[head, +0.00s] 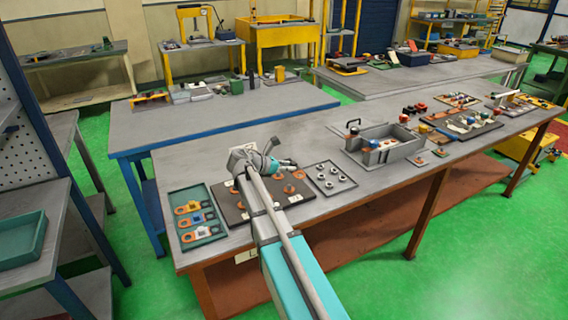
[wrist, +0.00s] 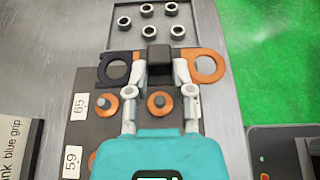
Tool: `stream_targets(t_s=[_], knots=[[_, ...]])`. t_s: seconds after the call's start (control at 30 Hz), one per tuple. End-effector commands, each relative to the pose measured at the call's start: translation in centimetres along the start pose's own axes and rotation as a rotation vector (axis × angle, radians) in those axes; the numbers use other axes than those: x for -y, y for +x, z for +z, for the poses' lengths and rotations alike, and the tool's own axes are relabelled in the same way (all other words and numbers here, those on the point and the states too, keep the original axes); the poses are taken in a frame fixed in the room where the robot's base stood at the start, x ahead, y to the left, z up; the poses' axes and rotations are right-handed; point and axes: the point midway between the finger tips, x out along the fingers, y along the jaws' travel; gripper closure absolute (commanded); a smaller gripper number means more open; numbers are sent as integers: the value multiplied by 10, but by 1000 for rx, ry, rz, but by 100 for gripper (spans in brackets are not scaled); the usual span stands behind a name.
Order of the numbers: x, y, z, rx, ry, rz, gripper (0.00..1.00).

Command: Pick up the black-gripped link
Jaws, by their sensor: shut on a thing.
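In the wrist view my gripper (wrist: 159,66) is shut on the dark grip block of the black-gripped link (wrist: 207,67). The link lies crosswise in the fingers, with an orange ring to the right and a dark ring to the left. It shows above the far edge of the dark board (wrist: 103,155); its height is hard to judge. In the head view my gripper (head: 289,163) is over the far side of that board (head: 232,213); the link is too small to make out there. A green tray (head: 184,242) at the left end holds several ring-ended links.
A tray of nuts (head: 340,189), also in the wrist view (wrist: 182,42), lies beyond the board. Copper discs with posts (wrist: 161,103) stand on the board. A grey open box (head: 410,151) stands farther right. Bare bench (head: 285,135) lies behind.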

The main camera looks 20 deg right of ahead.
Motion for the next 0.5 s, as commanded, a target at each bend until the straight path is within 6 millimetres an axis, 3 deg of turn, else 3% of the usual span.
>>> stream_targets(t_s=[0.03,0.2,0.5], knots=[[18,-1,11,0,1,-1,100],[49,2,26,0,1,-1,100],[79,6,42,0,1,0,100]])
